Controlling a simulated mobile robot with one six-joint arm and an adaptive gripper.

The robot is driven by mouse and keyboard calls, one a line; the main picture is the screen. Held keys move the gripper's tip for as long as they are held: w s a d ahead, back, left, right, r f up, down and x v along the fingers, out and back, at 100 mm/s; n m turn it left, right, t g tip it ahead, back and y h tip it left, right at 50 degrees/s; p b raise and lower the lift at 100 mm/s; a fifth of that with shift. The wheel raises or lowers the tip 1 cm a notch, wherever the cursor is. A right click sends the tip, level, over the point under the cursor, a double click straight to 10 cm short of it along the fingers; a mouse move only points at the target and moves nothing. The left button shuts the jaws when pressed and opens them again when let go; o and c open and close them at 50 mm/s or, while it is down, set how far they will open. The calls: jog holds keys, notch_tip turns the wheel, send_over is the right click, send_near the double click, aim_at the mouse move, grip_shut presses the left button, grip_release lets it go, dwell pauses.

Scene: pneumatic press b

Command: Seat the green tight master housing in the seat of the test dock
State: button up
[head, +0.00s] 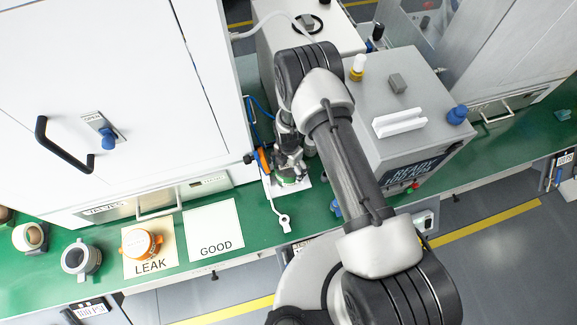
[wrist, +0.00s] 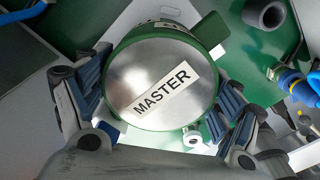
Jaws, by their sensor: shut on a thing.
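The green master housing (wrist: 160,82) fills the middle of the wrist view, with a flat metal top, a MASTER label and a green rim. My gripper (wrist: 155,105) is shut on it, one blue-padded finger on each side. In the head view my gripper (head: 289,163) is low over the bench beside the test machine, and only a sliver of the green housing (head: 290,182) shows below it. A white plate (head: 272,189), apparently part of the test dock, lies beneath. My gripper and arm hide the seat, so I cannot tell whether the housing touches it.
The display box (head: 424,172) stands close to the right of my arm. An orange-and-blue clamp (head: 259,160) is just left of my gripper. An orange housing (head: 141,243) sits on the LEAK sheet; the GOOD sheet (head: 214,229) is empty. A grey housing (head: 81,259) stands further left.

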jog(key=shift+f+b, duration=0.95)
jog(key=shift+f, duration=0.1)
jog(key=o, duration=1.5)
jog(key=shift+c, duration=0.2)
notch_tip(320, 180, up, 12)
